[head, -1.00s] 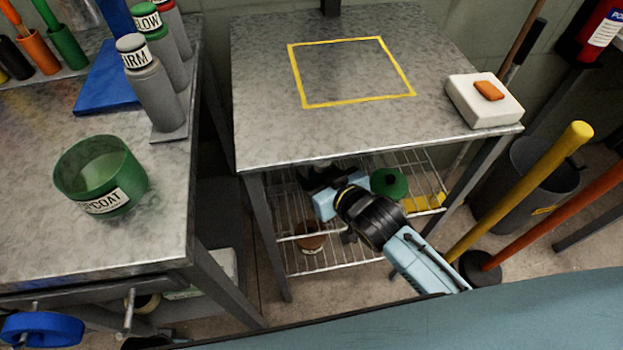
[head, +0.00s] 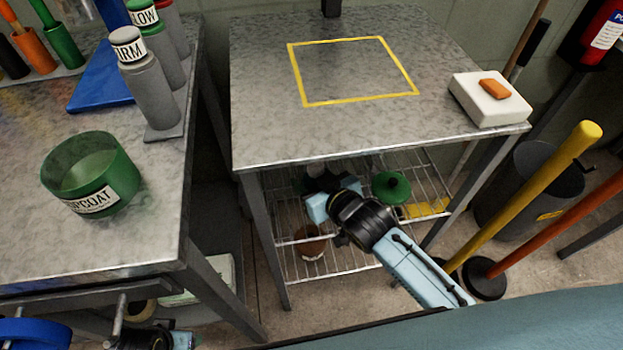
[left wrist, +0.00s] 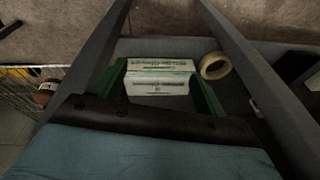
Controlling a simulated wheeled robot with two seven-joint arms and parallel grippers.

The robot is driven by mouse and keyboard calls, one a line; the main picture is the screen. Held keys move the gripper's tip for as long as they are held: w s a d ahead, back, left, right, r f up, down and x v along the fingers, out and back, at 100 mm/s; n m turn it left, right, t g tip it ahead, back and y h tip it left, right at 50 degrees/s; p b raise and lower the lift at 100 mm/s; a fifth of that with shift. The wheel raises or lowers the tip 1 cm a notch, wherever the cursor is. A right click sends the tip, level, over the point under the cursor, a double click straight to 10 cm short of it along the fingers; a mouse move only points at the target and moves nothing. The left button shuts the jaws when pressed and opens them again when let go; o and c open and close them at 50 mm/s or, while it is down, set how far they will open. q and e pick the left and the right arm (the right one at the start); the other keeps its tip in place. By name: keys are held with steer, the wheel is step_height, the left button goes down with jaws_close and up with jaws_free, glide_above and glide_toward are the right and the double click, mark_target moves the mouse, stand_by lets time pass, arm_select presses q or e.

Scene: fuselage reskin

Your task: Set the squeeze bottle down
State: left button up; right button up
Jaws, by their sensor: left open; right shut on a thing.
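My right gripper (head: 318,188) is low beside the small steel table, at its wire lower shelf (head: 290,262) under the tabletop. My left gripper (head: 182,341) shows only in part at the bottom edge of the head view, below the left bench.
Labelled grey bottles (head: 147,85) and a green TOPCOAT tub (head: 92,175) stand on the left bench. A yellow outline (head: 352,102) on the small table is empty; a white block (head: 490,102) lies right. The shelf holds a green lidded thing (head: 391,187) and a brown jar (head: 309,243).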

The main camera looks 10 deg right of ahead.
steer(key=shift+f, duration=0.15)
steer(key=o, duration=1.1)
arm_select(q)
steer(key=shift+r, duration=0.1)
steer(key=shift+d, duration=0.1)
arm_select(e)
steer(key=shift+s+d+r, duration=0.1)
steer(key=shift+s+r, duration=0.15)
steer(key=p+v, duration=0.2)
steer(key=v, duration=0.3)
steer(key=shift+s+d+r, duration=0.15)
steer(key=shift+s+r, duration=0.05)
steer(key=shift+s, duration=0.05)
arm_select(q)
steer(key=s+a+f+p, duration=0.2)
steer(key=s+a+f, duration=0.2)
steer(key=f, duration=0.4)
steer(key=shift+s+f+g, duration=0.3)
steer(key=shift+s, duration=0.05)
arm_select(e)
steer(key=shift+v, duration=2.9)
